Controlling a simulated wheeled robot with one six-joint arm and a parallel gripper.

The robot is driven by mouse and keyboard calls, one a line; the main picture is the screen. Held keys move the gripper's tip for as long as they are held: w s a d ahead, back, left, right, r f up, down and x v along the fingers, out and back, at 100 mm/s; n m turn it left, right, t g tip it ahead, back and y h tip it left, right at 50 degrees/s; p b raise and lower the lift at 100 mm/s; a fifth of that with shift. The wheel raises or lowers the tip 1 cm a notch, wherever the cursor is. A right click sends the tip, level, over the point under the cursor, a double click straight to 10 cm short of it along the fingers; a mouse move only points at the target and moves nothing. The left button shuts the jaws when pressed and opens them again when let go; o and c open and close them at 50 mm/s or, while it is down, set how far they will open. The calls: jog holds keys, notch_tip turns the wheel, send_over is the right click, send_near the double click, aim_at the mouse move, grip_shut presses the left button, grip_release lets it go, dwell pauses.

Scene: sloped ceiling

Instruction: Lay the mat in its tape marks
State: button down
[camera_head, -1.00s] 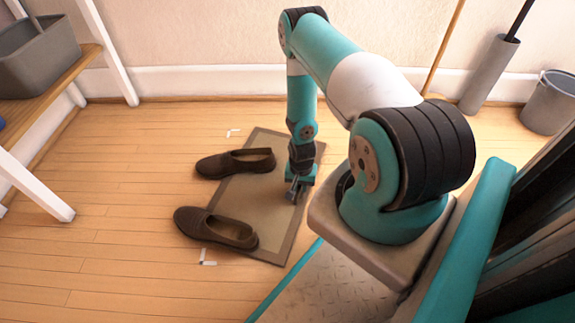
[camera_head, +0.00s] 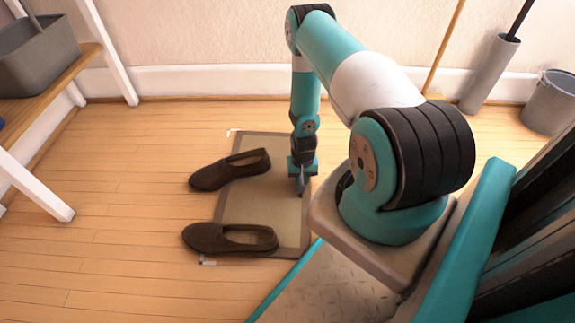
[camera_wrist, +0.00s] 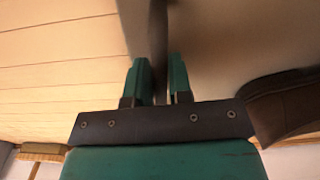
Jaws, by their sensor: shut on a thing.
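The mat (camera_head: 264,202) is a flat beige-brown rectangle with a darker border, lying on the floor in the head view. Two dark brown shoes lie on it, one toward the far end (camera_head: 230,170) and one at the near end (camera_head: 230,238), both overhanging its left side. White tape marks show by the far left corner (camera_head: 232,131) and by the near left corner (camera_head: 208,262); the near shoe hides part of that corner. My gripper (camera_head: 300,190) is shut on the mat's right edge. In the wrist view the mat (camera_wrist: 225,40) runs between the fingers (camera_wrist: 160,75).
A wooden shelf with white legs and a grey bin (camera_head: 40,55) stands at the left. A grey umbrella tube (camera_head: 490,75) and a bucket (camera_head: 550,102) stand by the back wall at right. The floor left of the mat is clear.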

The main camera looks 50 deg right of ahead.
jog(key=c, duration=1)
grip_release()
jog(key=shift+o, duration=0.2)
jog(key=shift+r+p, duration=4.05)
jog(key=shift+r, duration=0.5)
